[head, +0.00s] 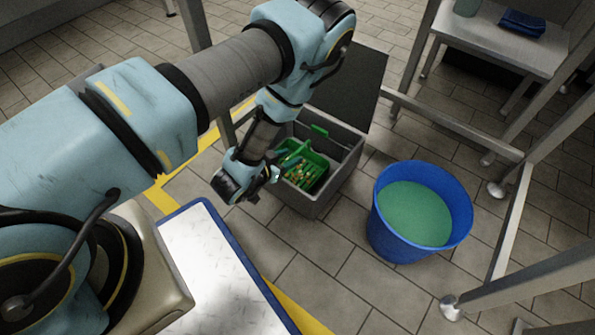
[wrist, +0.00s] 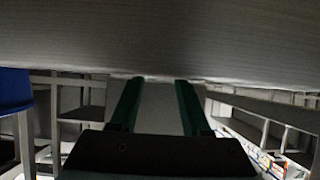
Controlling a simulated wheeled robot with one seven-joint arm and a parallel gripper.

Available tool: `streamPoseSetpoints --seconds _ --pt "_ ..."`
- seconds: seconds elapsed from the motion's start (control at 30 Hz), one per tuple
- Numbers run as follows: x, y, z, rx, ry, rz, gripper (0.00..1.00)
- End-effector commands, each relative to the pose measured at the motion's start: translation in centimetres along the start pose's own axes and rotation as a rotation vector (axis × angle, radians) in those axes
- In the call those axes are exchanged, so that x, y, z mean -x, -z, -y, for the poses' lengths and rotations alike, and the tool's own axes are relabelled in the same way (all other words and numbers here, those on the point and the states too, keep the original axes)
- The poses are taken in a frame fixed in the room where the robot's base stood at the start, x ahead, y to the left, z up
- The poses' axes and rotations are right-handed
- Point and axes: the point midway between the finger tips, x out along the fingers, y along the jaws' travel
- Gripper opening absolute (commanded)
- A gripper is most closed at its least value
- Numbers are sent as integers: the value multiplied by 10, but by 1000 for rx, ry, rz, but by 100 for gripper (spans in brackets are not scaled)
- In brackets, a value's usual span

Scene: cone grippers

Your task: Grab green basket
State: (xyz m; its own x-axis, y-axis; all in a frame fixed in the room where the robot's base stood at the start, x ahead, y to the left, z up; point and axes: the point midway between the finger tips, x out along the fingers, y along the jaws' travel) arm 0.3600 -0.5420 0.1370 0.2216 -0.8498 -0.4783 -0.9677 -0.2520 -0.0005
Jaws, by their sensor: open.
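The green basket (head: 319,164) sits inside a grey open box (head: 336,190) on the floor in the head view. Several small orange and green pieces lie in the basket. My gripper (head: 277,167) is at the left side of the box, close to the basket's left edge. I cannot tell whether it touches the basket. In the wrist view my gripper (wrist: 158,84) shows two dark green fingers set apart, with no basket seen between them.
A blue bucket (head: 383,222) with green contents stands right of the box. A metal frame (head: 455,133) runs behind and right. A blue-edged platform (head: 215,265) lies in front. Tiled floor (head: 325,285) between platform and bucket is free.

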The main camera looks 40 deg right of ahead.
Motion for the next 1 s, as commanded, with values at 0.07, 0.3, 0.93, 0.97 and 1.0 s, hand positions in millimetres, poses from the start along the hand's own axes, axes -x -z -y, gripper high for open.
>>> streamPoseSetpoints --seconds 0.07,0.3,0.93,0.97,1.0 --pt "-13 -2 0 -1 -1 -2 47" --pt "-29 -2 0 -1 0 -1 47" --pt "-72 1 2 2 2 1 47" --pt "-72 1 2 2 2 1 44" --pt "-72 1 2 2 2 1 39"
